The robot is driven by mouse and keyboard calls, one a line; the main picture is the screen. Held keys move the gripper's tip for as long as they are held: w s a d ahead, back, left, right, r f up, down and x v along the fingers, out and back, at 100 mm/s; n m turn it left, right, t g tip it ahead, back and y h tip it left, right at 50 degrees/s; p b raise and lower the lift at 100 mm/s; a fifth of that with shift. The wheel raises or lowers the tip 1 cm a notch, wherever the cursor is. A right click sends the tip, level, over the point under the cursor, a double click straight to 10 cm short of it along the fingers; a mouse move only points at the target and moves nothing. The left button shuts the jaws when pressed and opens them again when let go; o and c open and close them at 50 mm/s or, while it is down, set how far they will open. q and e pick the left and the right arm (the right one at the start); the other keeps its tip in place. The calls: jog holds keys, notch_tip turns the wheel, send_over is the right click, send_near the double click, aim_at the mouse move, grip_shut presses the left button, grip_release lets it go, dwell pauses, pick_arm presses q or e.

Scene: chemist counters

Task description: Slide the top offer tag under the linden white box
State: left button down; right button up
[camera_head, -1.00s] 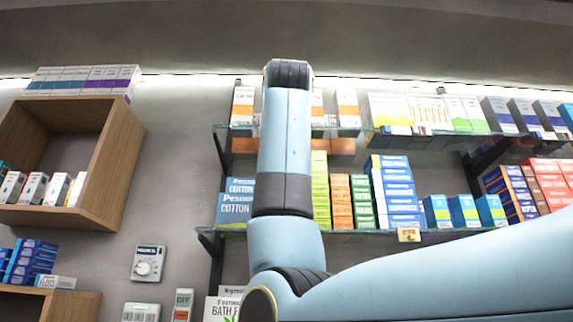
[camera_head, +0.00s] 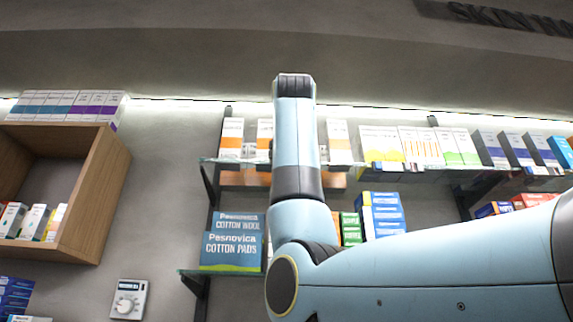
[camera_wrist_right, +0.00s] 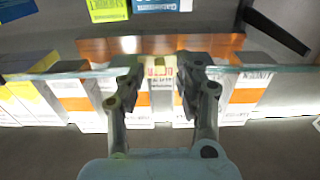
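The top glass shelf (camera_head: 345,168) carries white boxes with orange bands; two show left of my right arm and beside it (camera_head: 231,138), another (camera_head: 338,142) to its right. The lettering is too small to pick out the linden box surely. In the right wrist view similar boxes (camera_wrist_right: 247,92) appear inverted behind the glass edge. My right gripper (camera_wrist_right: 161,72) is at this edge, its fingers apart. A small pale yellowish piece with red marks, seemingly the offer tag (camera_wrist_right: 160,70), shows between the fingertips. Contact is unclear. My left gripper is out of view.
Yellow, orange and green-striped boxes (camera_head: 380,147) and dark blue-white boxes (camera_head: 490,149) stand farther right on the top shelf. Cotton boxes (camera_head: 232,248) stand below. A wooden wall cabinet (camera_head: 95,190) hangs at left. The lower shelf's right part is hidden by my arm.

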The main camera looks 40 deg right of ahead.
jog(key=shift+w+d, duration=0.15)
jog(key=shift+w, duration=0.05)
grip_shut()
dwell(0.4)
